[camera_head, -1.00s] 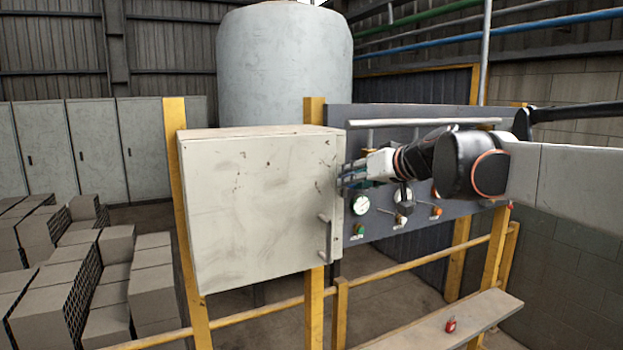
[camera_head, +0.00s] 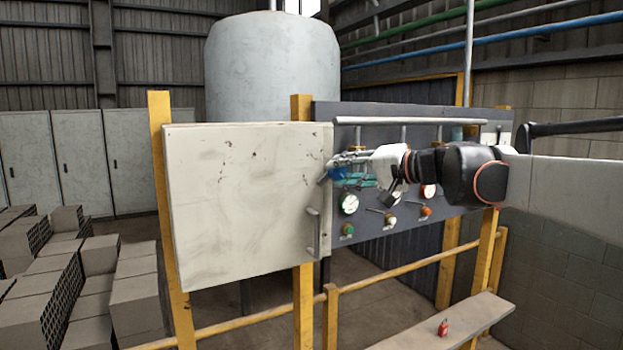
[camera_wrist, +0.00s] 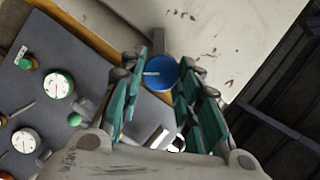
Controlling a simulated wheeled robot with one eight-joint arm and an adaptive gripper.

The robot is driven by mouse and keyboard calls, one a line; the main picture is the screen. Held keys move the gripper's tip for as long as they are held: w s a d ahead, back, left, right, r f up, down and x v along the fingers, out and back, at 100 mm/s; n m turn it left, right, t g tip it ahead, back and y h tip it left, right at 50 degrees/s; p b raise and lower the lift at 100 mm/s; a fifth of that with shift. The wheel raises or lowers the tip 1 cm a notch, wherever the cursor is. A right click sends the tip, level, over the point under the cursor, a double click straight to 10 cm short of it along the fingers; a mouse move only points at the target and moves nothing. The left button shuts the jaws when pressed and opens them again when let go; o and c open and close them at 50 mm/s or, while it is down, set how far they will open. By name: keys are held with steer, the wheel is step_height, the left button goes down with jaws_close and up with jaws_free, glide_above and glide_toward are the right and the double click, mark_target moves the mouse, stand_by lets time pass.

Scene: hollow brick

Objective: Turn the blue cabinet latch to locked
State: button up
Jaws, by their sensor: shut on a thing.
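The pale cabinet (camera_head: 240,205) has its door closed, with a bar handle (camera_head: 313,232) near the door's right edge. The blue latch (camera_head: 334,174) is at the cabinet's upper right edge, partly hidden by my gripper. In the wrist view the latch (camera_wrist: 161,72) is a round blue knob with a short pale mark, roughly level in that picture. My gripper (camera_head: 343,173) reaches in from the right and is shut on the latch. In the wrist view its teal-padded fingers (camera_wrist: 163,85) stand on both sides of the knob. Their exact contact is hard to see.
A grey panel (camera_head: 385,222) with gauges, buttons and small levers is close below and right of my gripper. A pale horizontal bar (camera_head: 405,121) runs above it. A red padlock-like object (camera_head: 443,327) lies on a bench.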

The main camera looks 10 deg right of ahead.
steer(key=m+b, duration=0.1)
steer(key=m+t+y+b, duration=0.1)
steer(key=m, duration=0.1)
steer(key=shift+d+f, duration=0.1)
steer(key=shift+f, duration=0.2)
steer(key=shift+m+t+y+b, duration=0.5)
steer(key=shift+m+b, duration=0.45)
steer(key=shift+m, duration=0.85)
steer(key=o, duration=1.1)
steer(key=shift+c, duration=0.2)
